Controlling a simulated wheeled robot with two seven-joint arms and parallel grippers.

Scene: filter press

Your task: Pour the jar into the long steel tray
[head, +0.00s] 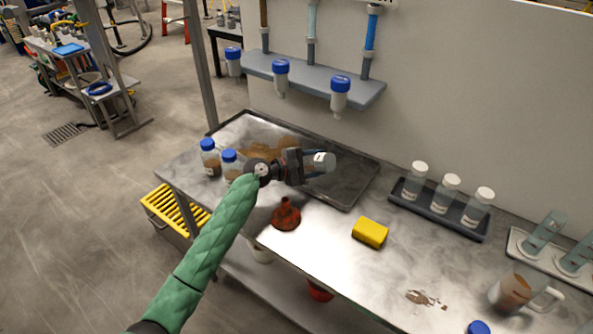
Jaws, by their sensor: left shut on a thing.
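The long steel tray (352,192) lies along the back of the steel bench, with a thin raised dark rim. A brown, wet-looking patch (268,150) covers part of its floor toward the left. My left gripper (308,166) is over the tray, shut on a small clear-grey jar (325,162) with a pale marking. The jar looks tilted, but which way its mouth faces and what is inside I cannot tell. My green-sleeved left arm comes in from below and hides part of the tray's front edge. My right gripper is not in view.
Two blue-capped jars (208,158) stand at the tray's left front. A red-brown funnel (286,214), a yellow sponge (370,232), a rack of white-capped jars (440,209) and a brown-stained jug (514,291) are on the bench. A shelf (310,83) with blue-topped bottles hangs above the tray.

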